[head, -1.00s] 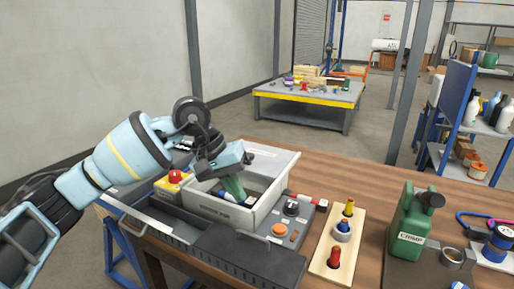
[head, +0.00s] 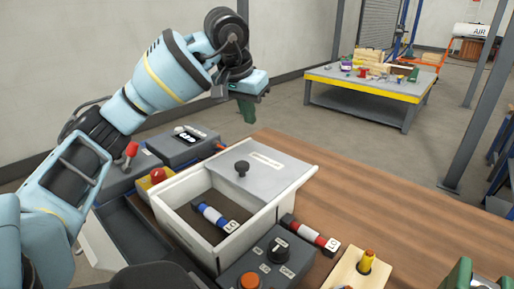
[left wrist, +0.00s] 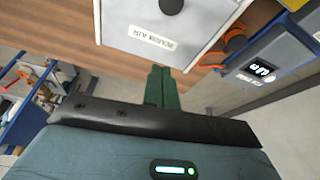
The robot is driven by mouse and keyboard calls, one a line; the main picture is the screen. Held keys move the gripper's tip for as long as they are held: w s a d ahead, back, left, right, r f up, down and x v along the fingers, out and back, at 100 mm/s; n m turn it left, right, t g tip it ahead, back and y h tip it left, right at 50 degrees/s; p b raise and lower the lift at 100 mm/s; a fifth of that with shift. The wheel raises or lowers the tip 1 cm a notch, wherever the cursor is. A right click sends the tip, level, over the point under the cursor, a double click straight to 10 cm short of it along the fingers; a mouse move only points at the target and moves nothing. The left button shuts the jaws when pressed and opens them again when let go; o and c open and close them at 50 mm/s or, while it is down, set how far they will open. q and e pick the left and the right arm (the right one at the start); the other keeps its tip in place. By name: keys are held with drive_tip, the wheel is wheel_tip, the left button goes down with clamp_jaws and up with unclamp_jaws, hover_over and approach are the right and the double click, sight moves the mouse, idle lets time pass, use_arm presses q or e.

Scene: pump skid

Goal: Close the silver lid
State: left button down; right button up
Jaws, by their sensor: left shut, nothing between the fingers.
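The silver lid (head: 275,172) is a flat grey plate with a dark knob (head: 241,169). It covers the far part of the pale box (head: 249,216), leaving the near part open. A blue-and-white banded cylinder (head: 214,217) lies inside. The lid, with a "WARM AIR" label, also shows in the left wrist view (left wrist: 192,24). My left gripper (head: 246,110) is raised beyond the box's far side, its green fingers together and empty, pointing down. The fingers show in the left wrist view (left wrist: 159,88), apart from the lid in the head view.
A red banded cylinder (head: 310,233) lies right of the box. A knob-and-button panel (head: 268,268) stands in front. A red button (head: 158,175) and a dark display device (head: 184,146) are at the left.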

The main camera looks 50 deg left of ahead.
use_arm(q)
drive_tip(key=b, duration=0.1)
hover_over(252, 167)
drive_tip(key=w, duration=0.2)
drive_tip(key=f, duration=1)
drive_tip(key=shift+a, duration=0.3)
drive_tip(key=s, duration=0.2)
drive_tip(key=shift+s+d+r, duration=0.1)
drive_tip(key=shift+s+d, duration=0.25)
drive_tip(key=shift+s, duration=0.05)
drive_tip(key=shift+s+d, duration=0.2)
drive_tip(key=shift+s, duration=0.3)
use_arm(e)
drive_tip(key=shift+w+f, duration=0.1)
drive_tip(key=shift+f, duration=0.4)
use_arm(q)
drive_tip(key=shift+s, duration=0.1)
